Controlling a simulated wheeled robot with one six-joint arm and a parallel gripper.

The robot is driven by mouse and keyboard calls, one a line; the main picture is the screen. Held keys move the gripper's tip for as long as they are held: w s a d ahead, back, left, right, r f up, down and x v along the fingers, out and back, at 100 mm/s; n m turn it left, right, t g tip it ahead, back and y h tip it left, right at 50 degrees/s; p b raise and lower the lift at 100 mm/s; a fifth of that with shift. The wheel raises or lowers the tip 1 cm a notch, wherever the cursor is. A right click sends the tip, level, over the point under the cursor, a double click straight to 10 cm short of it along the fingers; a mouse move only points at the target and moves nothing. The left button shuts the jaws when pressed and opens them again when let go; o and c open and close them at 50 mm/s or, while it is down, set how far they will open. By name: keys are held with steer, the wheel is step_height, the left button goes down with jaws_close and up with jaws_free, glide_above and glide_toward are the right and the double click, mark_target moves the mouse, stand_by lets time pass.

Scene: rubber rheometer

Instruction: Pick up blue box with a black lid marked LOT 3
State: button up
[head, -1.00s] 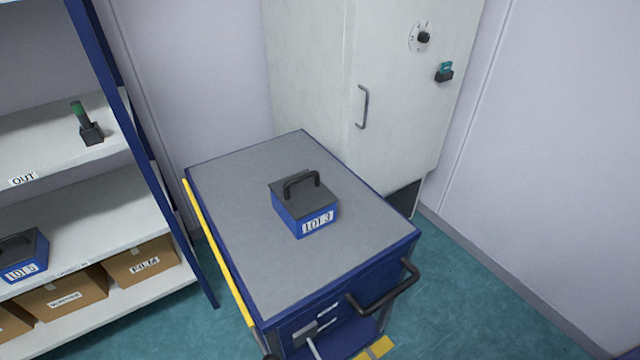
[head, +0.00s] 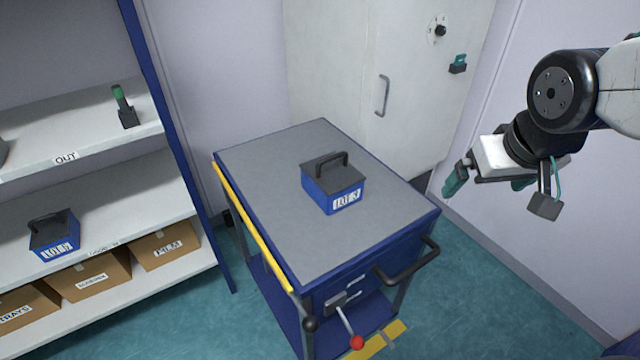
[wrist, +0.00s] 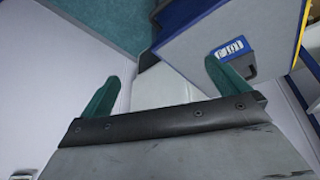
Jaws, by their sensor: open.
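The blue box with a black lid and handle (head: 333,184) sits upright on the grey top of the cart (head: 270,215). Its white label reads LOT 3. In the wrist view the box (wrist: 236,58) shows at the upper right, partly behind one finger. My gripper (head: 488,186) is open and empty, in the air to the right of the cart and apart from the box. Its two teal fingers (wrist: 160,92) are spread in the wrist view.
A shelf at left holds another blue lidded box (head: 54,236), a green-topped item (head: 122,107) and cardboard boxes (head: 167,248). A white cabinet (head: 340,75) stands behind the cart. The cart has a black handle (head: 412,268) and a red-knobbed lever (head: 357,342). Its top is otherwise clear.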

steer(key=w+a+f+n+t+y, duration=0.1)
steer(key=w+a+f+n+t, duration=0.2)
steer(key=w, duration=0.6)
steer(key=n+t+y, duration=0.3)
steer(key=t+y, duration=0.2)
steer(key=y, duration=0.3)
glide_toward(328, 166)
steer(key=w+r, duration=0.1)
steer(key=w+a+r, duration=0.1)
steer(key=shift+a+r, duration=0.25)
steer(key=x, duration=0.7)
steer(key=shift+w+f, duration=0.1)
steer(key=shift+f, duration=0.2)
steer(key=c, duration=1.9)
